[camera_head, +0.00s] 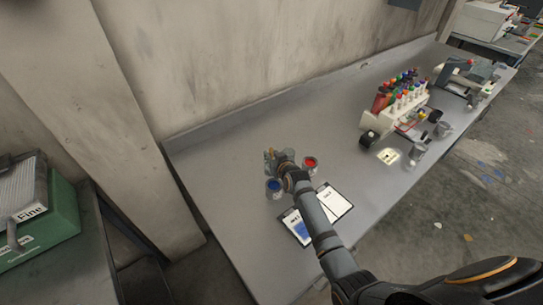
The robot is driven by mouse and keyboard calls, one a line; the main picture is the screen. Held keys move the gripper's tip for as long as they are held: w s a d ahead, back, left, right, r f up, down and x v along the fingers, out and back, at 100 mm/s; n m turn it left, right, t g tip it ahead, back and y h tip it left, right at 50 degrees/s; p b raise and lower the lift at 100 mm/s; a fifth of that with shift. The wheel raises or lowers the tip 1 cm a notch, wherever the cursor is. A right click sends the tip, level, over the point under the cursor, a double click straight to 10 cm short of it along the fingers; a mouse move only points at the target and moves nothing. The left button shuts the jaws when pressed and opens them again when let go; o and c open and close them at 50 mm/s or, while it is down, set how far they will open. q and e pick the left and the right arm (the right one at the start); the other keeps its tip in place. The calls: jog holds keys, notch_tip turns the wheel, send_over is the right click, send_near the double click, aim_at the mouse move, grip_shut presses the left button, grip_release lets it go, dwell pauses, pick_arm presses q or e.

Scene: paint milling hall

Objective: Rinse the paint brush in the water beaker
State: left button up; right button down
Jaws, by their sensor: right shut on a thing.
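My right gripper (273,157) is over the grey workbench (225,150), behind a pot of blue paint (274,189) and to the left of a pot of red paint (310,163). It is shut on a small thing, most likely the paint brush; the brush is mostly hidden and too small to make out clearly. I cannot make out the water beaker; the gripper and wrist cover the bench there. My left gripper is not in view.
Two boards with white sheets (333,198) lie in front of the pots, partly under my right forearm. A rack of coloured bottles (396,108) and other items stand farther right. A green case (42,232) sits on another table at left. The bench's left part is clear.

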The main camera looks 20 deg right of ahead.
jog(key=shift+r, duration=0.1)
notch_tip(320, 180, up, 8)
jog(key=p, duration=0.8)
jog(key=shift+r, duration=0.15)
dwell(1.7)
notch_tip(320, 180, up, 3)
jog(key=p, duration=0.3)
jog(key=shift+r, duration=0.1)
